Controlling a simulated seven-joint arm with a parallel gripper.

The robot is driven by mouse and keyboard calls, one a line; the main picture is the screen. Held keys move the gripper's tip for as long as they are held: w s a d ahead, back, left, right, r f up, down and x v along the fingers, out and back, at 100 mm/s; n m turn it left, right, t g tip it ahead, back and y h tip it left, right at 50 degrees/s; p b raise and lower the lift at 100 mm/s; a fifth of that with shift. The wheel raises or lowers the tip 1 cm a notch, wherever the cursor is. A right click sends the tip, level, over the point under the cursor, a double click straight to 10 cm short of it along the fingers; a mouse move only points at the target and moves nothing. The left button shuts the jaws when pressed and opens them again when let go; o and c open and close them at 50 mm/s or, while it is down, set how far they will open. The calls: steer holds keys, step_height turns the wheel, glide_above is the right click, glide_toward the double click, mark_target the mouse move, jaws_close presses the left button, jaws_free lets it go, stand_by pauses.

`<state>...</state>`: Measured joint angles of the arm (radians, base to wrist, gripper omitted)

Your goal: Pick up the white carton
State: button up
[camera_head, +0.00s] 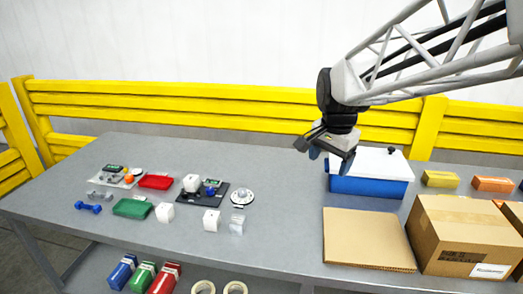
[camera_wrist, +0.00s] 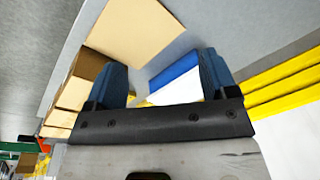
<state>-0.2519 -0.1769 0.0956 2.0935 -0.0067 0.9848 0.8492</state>
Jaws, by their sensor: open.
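Several small white cartons stand on the left and middle of the grey table in the head view: one (camera_head: 165,212) beside the green tray, one (camera_head: 211,220) near the front, and one (camera_head: 191,183) at a dark mat. I cannot tell which is the task's carton. My gripper (camera_head: 330,157) is open and empty, high over the table by the blue box with a white lid (camera_head: 370,186). In the wrist view the gripper's two blue fingers (camera_wrist: 162,76) are spread, with part of the blue box (camera_wrist: 176,82) beyond them; no small white carton shows there.
A flat cardboard sheet (camera_head: 366,238) and a large brown box (camera_head: 462,236) fill the right front. A round white-and-black device (camera_head: 243,197), a clear block (camera_head: 237,222), a green tray (camera_head: 132,208) and a red tray (camera_head: 156,181) crowd the left. Yellow rails (camera_head: 230,110) stand behind.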

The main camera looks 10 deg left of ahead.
steer(key=w+a+f+m, duration=0.2)
steer(key=w+a+m, duration=0.1)
steer(key=w+a, duration=0.75)
steer(key=m+g, duration=0.2)
steer(key=m, duration=0.6)
glide_above(192, 178)
steer(key=f, duration=1.9)
steer(key=shift+s+d, duration=0.1)
steer(key=shift+d, duration=0.25)
steer(key=shift+a+f, duration=0.25)
steer(key=shift+a, duration=0.05)
steer(key=shift+f, duration=0.1)
steer(key=shift+f, duration=1.2)
steer(key=shift+f, duration=0.1)
